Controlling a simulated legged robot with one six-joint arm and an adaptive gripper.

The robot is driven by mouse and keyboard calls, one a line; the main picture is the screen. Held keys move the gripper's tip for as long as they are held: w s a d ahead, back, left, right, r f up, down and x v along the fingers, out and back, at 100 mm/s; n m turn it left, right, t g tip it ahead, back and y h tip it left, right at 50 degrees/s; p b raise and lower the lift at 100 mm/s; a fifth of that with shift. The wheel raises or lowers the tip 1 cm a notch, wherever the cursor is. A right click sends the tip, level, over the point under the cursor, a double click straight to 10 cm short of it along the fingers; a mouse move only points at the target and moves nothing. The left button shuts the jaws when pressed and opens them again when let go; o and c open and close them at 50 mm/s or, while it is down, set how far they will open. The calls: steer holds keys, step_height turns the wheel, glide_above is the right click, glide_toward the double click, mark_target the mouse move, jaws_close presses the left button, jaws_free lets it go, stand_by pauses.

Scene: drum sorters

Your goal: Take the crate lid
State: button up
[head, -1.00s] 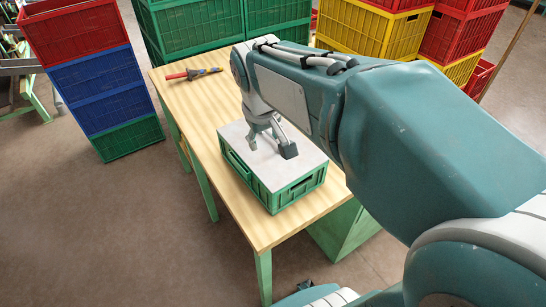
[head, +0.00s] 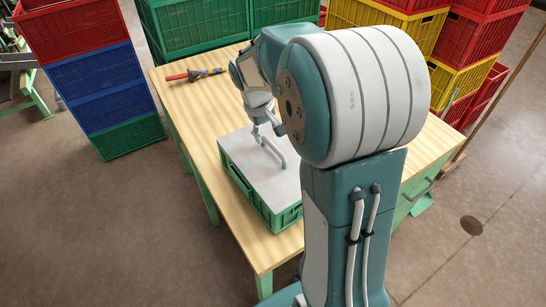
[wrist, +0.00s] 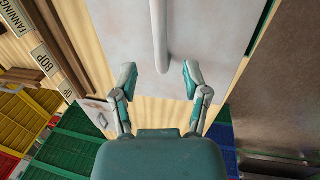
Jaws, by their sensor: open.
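The crate lid (head: 240,148) is a flat pale grey panel on the green crate (head: 238,179) on the wooden table. A thin grey bar handle (head: 272,152) stands on its top. In the wrist view the lid (wrist: 120,25) fills the upper middle, with its handle (wrist: 160,35) running down between my fingers. My gripper (wrist: 159,82) is open and empty, one finger to each side of the handle's line, with the handle's near end just ahead of the fingertips. In the head view my gripper (head: 266,128) is at the lid's far side. My arm hides the lid's right part.
A red-handled tool (head: 193,75) lies at the far left of the wooden table (head: 190,108). Stacked red, blue and green crates (head: 97,90) stand left of the table. Green crates (head: 200,35) and yellow crates (head: 385,35) stand behind. The floor at front left is clear.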

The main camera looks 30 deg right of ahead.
mark_target(270, 142)
steer(key=f, duration=0.2)
steer(key=d+f, duration=0.1)
steer(key=f, duration=0.1)
steer(key=shift+s, duration=0.15)
steer(key=shift+a+f, duration=0.1)
steer(key=shift+f, duration=0.2)
jaws_close()
steer(key=shift+r, duration=0.1)
